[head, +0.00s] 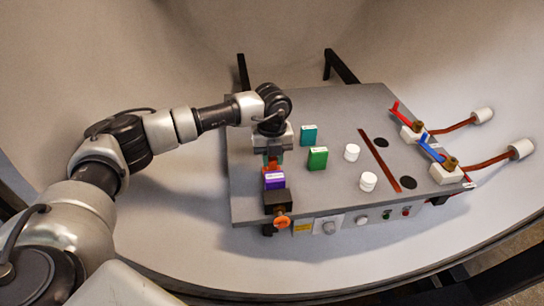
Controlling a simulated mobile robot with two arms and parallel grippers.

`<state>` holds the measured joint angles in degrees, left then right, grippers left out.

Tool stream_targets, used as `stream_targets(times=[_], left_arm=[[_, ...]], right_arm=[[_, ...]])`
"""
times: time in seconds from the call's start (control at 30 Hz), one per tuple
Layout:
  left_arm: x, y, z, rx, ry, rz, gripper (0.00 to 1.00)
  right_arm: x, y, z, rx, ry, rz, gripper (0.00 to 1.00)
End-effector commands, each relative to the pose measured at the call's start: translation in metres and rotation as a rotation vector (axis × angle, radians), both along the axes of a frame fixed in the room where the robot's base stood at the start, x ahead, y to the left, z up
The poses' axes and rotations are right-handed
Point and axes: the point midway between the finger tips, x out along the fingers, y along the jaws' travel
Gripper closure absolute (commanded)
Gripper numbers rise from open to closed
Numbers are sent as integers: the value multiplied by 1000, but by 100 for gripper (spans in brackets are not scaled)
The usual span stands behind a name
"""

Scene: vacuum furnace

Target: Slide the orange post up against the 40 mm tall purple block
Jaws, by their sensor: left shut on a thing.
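The orange post (271,165) stands on the grey board, partly hidden by my left gripper (273,155). My left gripper reaches down from above and is shut on the orange post. The purple block (274,181), with a white label on its top, is just in front of the post, on the near side. The post and block look very close; I cannot tell whether they touch. My right gripper is not in view.
A black block with an orange knob (282,221) sits at the near edge, just in front of the purple block. A teal block (308,135), a green block (317,159) and white cylinders (368,181) stand to the right. A brown strip (380,160) crosses the grey board (335,198).

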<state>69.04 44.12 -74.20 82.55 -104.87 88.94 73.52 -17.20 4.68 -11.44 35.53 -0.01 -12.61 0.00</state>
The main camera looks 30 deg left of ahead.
Motion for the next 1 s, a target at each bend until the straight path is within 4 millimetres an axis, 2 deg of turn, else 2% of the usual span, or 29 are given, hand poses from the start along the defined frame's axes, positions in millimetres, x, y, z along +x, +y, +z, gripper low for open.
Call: stream_targets(times=[0.27,0.3,0.47,0.77,0.87,1.0], left_arm=[[-2,-2,0,-1,-1,1,100],[-2,-2,0,-1,-1,1,73],[-2,-2,0,-1,-1,1,49],[-2,-2,2,-1,-1,0,49],[-1,-2,10,0,-3,0,49],[-1,-2,33,-1,-6,0,49]], right_arm=[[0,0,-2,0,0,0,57],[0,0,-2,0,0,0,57],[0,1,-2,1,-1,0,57],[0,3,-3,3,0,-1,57],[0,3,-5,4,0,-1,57],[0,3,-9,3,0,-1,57]])
